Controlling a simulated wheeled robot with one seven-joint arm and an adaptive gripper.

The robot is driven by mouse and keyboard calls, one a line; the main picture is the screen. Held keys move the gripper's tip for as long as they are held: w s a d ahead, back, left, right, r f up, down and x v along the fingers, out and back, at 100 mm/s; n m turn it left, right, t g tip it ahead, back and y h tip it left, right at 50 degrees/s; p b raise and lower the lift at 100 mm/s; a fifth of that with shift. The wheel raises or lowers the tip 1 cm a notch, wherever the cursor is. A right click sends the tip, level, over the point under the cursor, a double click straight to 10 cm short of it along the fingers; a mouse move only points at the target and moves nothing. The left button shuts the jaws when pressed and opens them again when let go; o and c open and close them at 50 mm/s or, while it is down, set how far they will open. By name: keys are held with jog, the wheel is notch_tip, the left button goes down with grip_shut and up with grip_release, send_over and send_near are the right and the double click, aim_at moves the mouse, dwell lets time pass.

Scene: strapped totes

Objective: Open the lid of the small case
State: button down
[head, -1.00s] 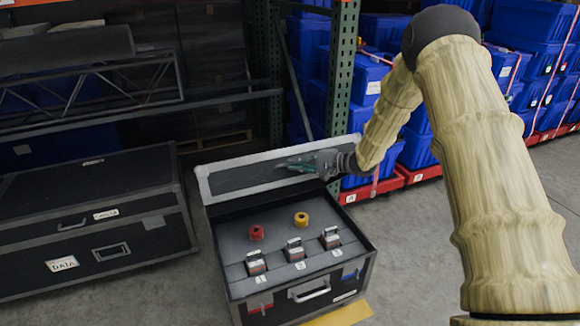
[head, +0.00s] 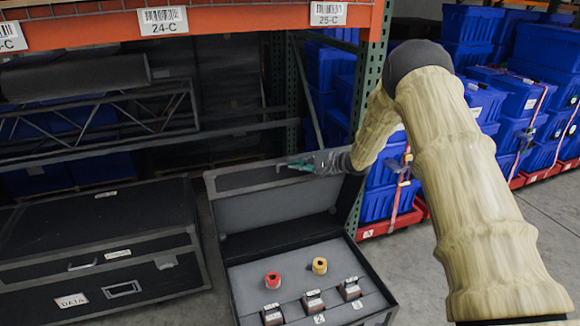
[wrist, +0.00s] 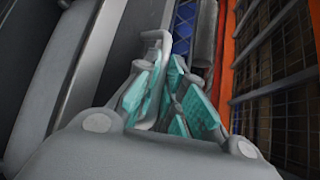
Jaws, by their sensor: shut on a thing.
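The small case is a black box with a grey foam insert (head: 240,283) in the lower middle of the head view. My gripper (head: 300,163), with teal finger pads, is at the lid's top edge. In the wrist view, my gripper (wrist: 172,80) is shut around a thin grey handle (wrist: 155,37) on the lid; the pads hide part of the grip.
A large black case (head: 100,235) stands to the left. An orange rack beam (head: 220,32) and green post (head: 370,110) stand behind, with blue totes (head: 480,100) at right.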

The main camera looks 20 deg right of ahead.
jog(key=shift+w+d+r, duration=0.15)
jog(key=shift+w, duration=0.3)
jog(key=shift+w+d+r, duration=0.1)
jog(key=shift+w, duration=0.3)
jog(key=shift+w+a, duration=0.15)
jog(key=shift+w, duration=0.1)
jog(key=c, duration=1.8)
grip_release()
jog(key=shift+o, duration=1.4)
jog(key=shift+s+r, duration=0.15)
jog(key=shift+s, duration=0.05)
jog(key=shift+a, duration=0.1)
jog(key=v, duration=1.2)
